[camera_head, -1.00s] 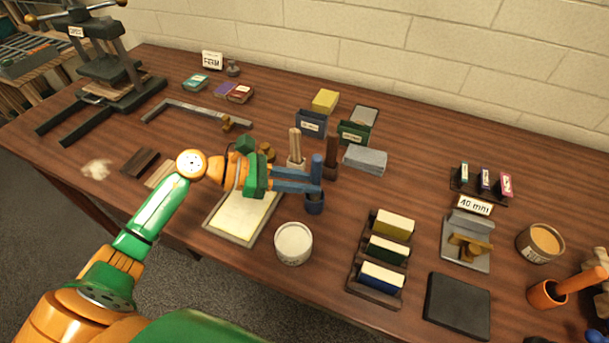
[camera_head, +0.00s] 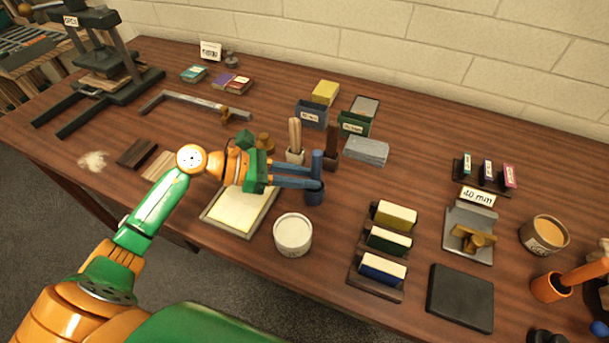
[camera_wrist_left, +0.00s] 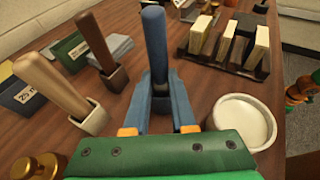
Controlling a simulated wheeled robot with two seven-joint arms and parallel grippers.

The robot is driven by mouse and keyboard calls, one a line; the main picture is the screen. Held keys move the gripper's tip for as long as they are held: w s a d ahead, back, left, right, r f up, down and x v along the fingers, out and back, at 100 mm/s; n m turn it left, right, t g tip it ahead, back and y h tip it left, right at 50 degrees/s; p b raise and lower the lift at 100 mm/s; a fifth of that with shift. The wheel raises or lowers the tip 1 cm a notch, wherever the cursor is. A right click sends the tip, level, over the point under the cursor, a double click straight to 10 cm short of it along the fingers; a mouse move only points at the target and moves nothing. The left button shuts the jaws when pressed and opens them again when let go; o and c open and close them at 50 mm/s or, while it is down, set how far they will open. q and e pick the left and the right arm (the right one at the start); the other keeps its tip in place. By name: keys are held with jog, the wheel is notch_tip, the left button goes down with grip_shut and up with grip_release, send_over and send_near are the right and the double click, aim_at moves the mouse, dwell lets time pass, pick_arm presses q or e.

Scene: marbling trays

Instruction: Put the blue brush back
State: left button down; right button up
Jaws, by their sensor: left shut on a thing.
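The blue brush (camera_head: 317,162) stands upright, its handle above the small blue pot (camera_head: 314,193) on the table. My left gripper (camera_head: 316,184) reaches in from the left and is shut on the blue brush, low at the pot's height. In the left wrist view, the blue brush (camera_wrist_left: 154,42) rises between the fingers, and the lower end is hidden there. A pale wooden brush (camera_head: 295,134) and a dark brown brush (camera_head: 332,142) stand in their own pots just behind. My right gripper is not clearly in view.
A white tub (camera_head: 293,236) stands close in front of the blue pot. A shallow tray (camera_head: 208,217) lies under my left gripper. A rack (camera_head: 372,290) of upright blocks stands to the right, and an orange pot (camera_head: 549,287) with a handle is farther right.

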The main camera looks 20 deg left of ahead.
pick_arm(q)
jog(key=shift+f, duration=0.1)
jog(key=c, duration=0.7)
grip_release()
jog(key=shift+o, duration=0.2)
